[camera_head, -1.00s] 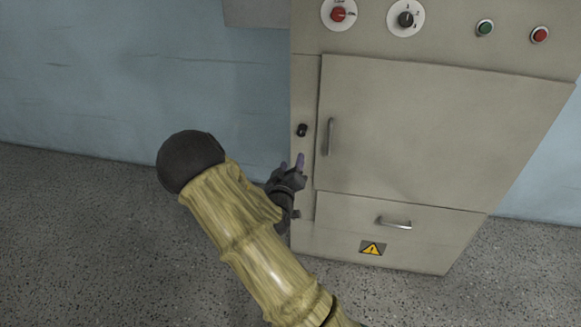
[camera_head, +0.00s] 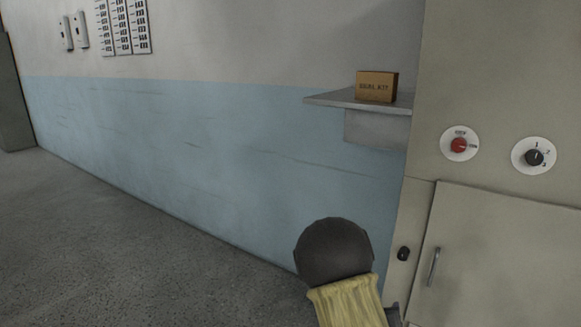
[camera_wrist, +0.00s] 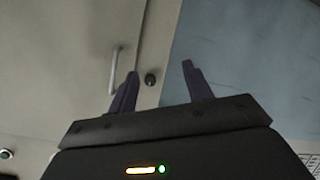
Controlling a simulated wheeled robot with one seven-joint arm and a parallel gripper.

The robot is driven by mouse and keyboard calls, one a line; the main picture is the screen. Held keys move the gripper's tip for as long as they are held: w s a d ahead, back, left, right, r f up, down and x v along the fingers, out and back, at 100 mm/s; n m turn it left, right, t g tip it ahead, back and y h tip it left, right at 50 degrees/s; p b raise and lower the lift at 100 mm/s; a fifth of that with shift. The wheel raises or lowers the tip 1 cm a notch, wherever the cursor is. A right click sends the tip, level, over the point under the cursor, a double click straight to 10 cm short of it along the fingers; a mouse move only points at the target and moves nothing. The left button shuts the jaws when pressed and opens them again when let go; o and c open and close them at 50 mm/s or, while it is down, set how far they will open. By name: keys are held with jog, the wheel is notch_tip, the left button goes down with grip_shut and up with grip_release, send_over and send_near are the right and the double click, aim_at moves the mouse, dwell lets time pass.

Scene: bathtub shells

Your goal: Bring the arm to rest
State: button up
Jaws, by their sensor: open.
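My gripper (camera_wrist: 160,82) shows in the wrist view with its two dark fingers apart and nothing between them. It faces the beige cabinet (camera_wrist: 50,60), and a small black knob (camera_wrist: 150,79) on the cabinet's edge strip appears between the fingertips, apart from them as far as I can tell. In the head view my arm (camera_head: 340,270), with a dark round joint and a yellowish sleeve, rises at the bottom right of centre. The gripper itself is almost wholly hidden or out of frame there.
The cabinet (camera_head: 500,240) stands at the right with a door handle (camera_head: 433,266), the black knob (camera_head: 403,253), a red dial (camera_head: 459,146) and a black dial (camera_head: 534,157). A wall shelf (camera_head: 335,98) holds a cardboard box (camera_head: 376,87). The floor (camera_head: 120,240) at left is clear.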

jog(key=s+a+r+n+g+y, duration=0.1)
jog(key=s+a+r+g+y, duration=0.3)
jog(key=s, duration=0.7)
jog(key=s+a+r+g+y, duration=0.1)
jog(key=s+a+g+y, duration=0.25)
jog(key=s+a, duration=0.45)
jog(key=w+p+v, duration=0.2)
jog(key=p+v, duration=1)
jog(key=w+d+r+p+v, duration=0.1)
jog(key=w+p+v, duration=0.2)
jog(key=p+v, duration=0.9)
jog(key=shift+r+g, duration=0.35)
jog(key=shift+g, duration=0.1)
jog(key=shift+d, duration=0.15)
